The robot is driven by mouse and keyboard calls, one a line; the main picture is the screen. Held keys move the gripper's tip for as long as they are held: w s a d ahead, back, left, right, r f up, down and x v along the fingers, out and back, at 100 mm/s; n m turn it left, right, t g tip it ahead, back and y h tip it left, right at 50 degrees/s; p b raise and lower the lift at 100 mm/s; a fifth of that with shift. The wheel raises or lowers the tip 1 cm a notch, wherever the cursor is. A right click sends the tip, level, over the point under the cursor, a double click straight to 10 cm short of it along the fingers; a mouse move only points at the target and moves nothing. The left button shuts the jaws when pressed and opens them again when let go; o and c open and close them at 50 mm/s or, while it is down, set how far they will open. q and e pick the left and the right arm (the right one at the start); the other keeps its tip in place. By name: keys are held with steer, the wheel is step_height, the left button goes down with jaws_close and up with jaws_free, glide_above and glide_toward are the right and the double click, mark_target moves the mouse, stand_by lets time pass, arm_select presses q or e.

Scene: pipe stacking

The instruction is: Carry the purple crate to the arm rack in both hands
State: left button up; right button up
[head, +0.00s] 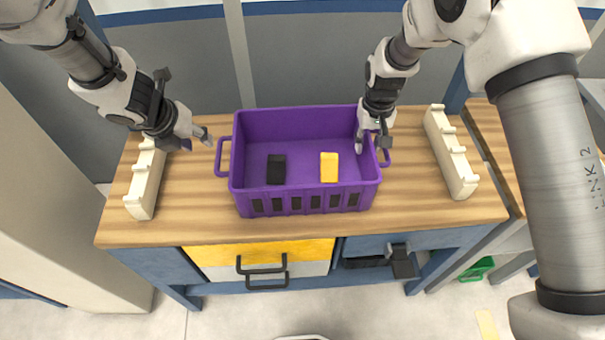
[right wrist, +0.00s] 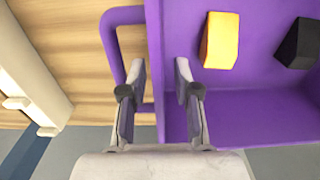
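The purple crate (head: 310,203) stands upright on the wooden table, with a black block (head: 276,169) and a yellow block (head: 328,167) inside. My left gripper (head: 197,141) is open and empty, left of and apart from the crate's left handle (head: 220,157). My right gripper (head: 371,145) is at the crate's right side. In the right wrist view its fingers (right wrist: 157,88) are open on either side of the crate's side wall, one inside the crate and one over the handle (right wrist: 112,45) loop's gap. Cream notched rack pieces (head: 145,182) (head: 452,155) stand on both sides of the crate.
The wooden table (head: 400,215) is bare between the crate and the rack pieces. Below its front edge are a yellow drawer (head: 215,254) and a blue drawer with dark handles. A grey panel rises behind the table. A green object (head: 476,269) lies low at the right.

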step_height(320, 180, up, 9)
steer(key=shift+s+f, duration=0.15)
steer(key=shift+f, duration=0.05)
steer(key=shift+f, duration=0.1)
